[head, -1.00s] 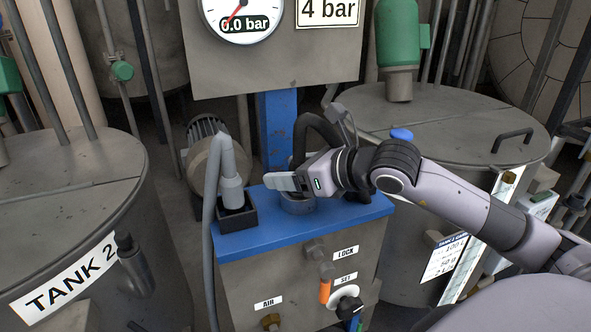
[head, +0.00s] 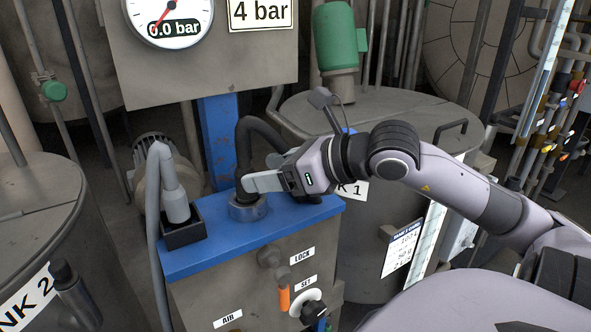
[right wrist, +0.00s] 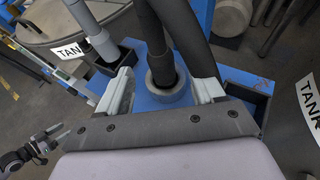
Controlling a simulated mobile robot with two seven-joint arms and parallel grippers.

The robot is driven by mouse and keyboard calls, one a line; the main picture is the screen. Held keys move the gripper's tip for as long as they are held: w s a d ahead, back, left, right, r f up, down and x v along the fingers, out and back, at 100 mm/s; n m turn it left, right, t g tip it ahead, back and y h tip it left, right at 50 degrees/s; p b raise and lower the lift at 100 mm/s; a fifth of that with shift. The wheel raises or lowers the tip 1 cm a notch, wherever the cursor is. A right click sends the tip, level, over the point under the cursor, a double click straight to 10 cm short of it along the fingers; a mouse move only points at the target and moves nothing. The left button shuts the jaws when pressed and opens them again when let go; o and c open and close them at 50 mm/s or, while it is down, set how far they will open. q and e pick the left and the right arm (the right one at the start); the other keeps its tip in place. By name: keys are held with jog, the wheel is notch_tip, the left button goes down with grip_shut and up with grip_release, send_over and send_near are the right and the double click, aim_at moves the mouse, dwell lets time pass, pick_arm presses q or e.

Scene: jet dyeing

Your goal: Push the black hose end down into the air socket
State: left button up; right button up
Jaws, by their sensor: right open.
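The black hose (head: 262,128) arches over the blue-topped cabinet, and its end (head: 242,183) points down into a round grey socket ring (head: 248,211). In the right wrist view the hose end (right wrist: 163,70) stands within the ring (right wrist: 170,97); how deep it sits cannot be told. My right gripper (head: 264,182) is just above the ring, beside the hose end. In the right wrist view its open fingers (right wrist: 163,92) lie on either side of the hose end, with gaps. What looks like my left gripper (right wrist: 45,140) shows low at the left there, its jaw state unclear.
A grey hose (head: 170,185) stands in a black square holder (head: 182,229) left of the socket. The cabinet front carries AIR, LOCK and SET labels, an orange handle (head: 284,298) and a knob. A gauge (head: 168,18) reads 0.0 bar. Tanks stand on both sides.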

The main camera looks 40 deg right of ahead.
jog(key=shift+b+v, duration=0.3)
jog(key=shift+v, duration=2)
